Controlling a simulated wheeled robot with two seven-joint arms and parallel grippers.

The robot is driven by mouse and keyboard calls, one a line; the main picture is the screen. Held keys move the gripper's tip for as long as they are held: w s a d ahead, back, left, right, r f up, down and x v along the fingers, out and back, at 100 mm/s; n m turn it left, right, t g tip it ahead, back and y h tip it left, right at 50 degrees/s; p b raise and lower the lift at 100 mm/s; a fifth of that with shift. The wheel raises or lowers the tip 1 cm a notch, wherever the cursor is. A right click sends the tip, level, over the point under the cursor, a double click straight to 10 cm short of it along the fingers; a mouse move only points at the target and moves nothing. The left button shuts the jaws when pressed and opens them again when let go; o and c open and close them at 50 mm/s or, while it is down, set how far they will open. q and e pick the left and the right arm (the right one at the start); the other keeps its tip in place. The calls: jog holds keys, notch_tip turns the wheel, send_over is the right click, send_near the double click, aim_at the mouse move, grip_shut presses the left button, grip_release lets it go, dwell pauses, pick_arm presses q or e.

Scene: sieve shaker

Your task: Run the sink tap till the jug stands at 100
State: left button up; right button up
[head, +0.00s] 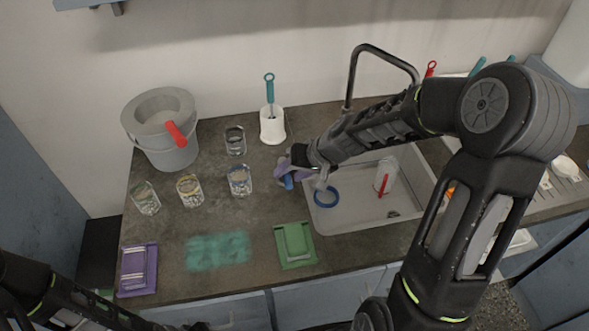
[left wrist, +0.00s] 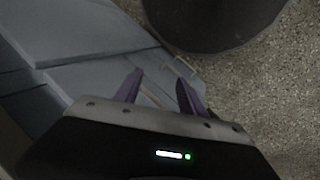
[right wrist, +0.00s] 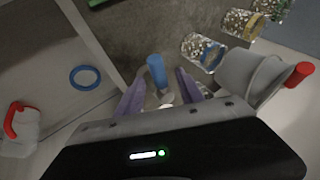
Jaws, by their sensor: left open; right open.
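The jug (head: 386,173), clear with a red handle, stands in the grey sink (head: 345,219); it also shows in the right wrist view (right wrist: 22,143). Its water level cannot be read. The tap's dark arched pipe (head: 367,47) rises behind the sink; my right arm hides its outlet. My right gripper (head: 291,170) is open at the sink's left edge. In the right wrist view a blue upright cylinder (right wrist: 157,70), possibly the tap's handle, shows between and just beyond the fingertips. My left gripper (left wrist: 160,90) is open and empty, low before the cabinets.
A blue ring (head: 326,197) lies in the sink. Several glass jars, including one (head: 240,181), stand on the counter left of my right gripper. A grey bucket (head: 168,150) with a red handle stands back left. Green (head: 295,246) and purple (head: 138,270) items lie near the front edge.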

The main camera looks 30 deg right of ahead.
grip_shut()
dwell(0.4)
